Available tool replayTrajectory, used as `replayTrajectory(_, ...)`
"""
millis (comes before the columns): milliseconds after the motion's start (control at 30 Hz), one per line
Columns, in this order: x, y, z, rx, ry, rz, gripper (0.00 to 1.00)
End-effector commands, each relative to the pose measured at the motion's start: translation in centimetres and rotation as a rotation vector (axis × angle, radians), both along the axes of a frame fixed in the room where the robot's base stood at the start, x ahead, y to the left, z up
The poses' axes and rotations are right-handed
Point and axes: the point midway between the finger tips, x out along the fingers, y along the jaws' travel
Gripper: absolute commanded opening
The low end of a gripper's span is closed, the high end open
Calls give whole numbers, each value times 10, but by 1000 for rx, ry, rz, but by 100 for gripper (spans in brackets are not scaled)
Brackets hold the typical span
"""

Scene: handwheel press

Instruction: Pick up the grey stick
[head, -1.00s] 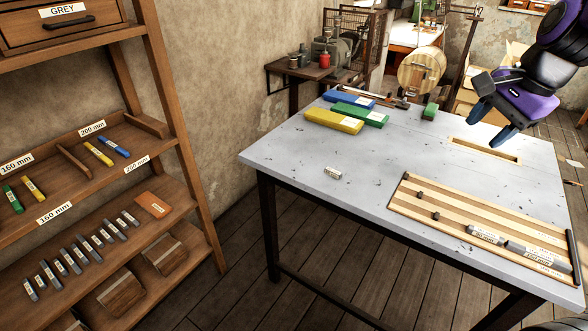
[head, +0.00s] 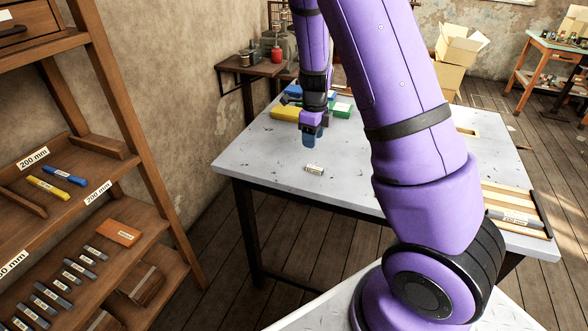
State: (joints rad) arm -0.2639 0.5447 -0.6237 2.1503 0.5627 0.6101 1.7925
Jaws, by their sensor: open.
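A short grey stick (head: 314,169) with a pale label lies alone on the grey tabletop (head: 262,160), near its left front. My gripper (head: 309,138) points down above the table, just behind and above this stick in the picture, apart from it and with nothing seen in it. Its fingers overlap in this view, so the gap is hidden. A longer grey stick (head: 515,217) lies on the striped wooden board (head: 510,196) at the right. Several small grey sticks (head: 72,276) lie in a row on the lower shelf at the left.
Blue, yellow (head: 286,114) and green (head: 342,111) blocks lie at the back of the table, behind my gripper. A wooden shelf rack (head: 130,130) stands at the left, holding yellow and blue sticks.

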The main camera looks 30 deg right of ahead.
Motion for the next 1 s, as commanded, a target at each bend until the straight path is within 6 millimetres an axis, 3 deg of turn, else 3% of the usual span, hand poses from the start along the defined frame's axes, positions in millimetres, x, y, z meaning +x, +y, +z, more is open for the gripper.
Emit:
replayTrajectory(400,-1,-2,-52,-3,4,-15,49)
replayTrajectory(633,-2,-3,-66,-2,3,-14,49)
replayTrajectory(1000,-5,-7,-108,-2,2,-12,49)
